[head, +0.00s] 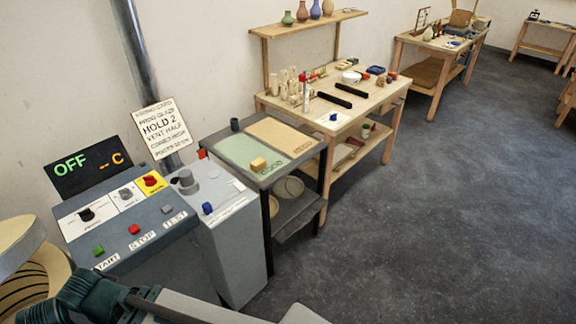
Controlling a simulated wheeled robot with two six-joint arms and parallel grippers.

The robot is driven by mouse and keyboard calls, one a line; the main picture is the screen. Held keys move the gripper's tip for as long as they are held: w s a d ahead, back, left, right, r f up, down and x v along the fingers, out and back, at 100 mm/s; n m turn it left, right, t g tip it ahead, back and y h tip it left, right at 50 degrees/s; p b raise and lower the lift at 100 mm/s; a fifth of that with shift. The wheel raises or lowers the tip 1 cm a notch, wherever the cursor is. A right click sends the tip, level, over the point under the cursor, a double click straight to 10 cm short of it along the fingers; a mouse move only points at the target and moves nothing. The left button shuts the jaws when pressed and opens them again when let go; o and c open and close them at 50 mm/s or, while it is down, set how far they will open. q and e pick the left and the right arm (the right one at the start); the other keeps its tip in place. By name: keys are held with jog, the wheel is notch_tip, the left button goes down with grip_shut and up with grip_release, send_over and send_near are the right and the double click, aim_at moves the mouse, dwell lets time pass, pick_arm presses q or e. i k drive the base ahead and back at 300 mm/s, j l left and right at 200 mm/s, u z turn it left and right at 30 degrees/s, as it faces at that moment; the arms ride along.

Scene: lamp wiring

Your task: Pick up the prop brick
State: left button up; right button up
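A small yellow block (258,164), which looks like the prop brick, lies on the dark-topped cart (238,128). It sits on the lower right part of the green mat (247,155), near the border with the orange mat (281,136). Nothing is touching it from above. Parts of my own arm show at the bottom left, well apart from the block. No gripper fingers of either arm can be seen.
A control panel (128,226) with buttons and a display (86,166) reading OFF stands left of the cart. A grey cabinet (232,235) is between them. A round kiln-like vessel (20,240) is at far left. A cluttered wooden workbench (372,108) stands beyond. The floor at right is clear.

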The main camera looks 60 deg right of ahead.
aim_at(259, 164)
jog(key=z, duration=1.65)
jog(key=i+l+u, duration=0.25)
jog(key=i+l, duration=1.2)
jog(key=l, duration=0.15)
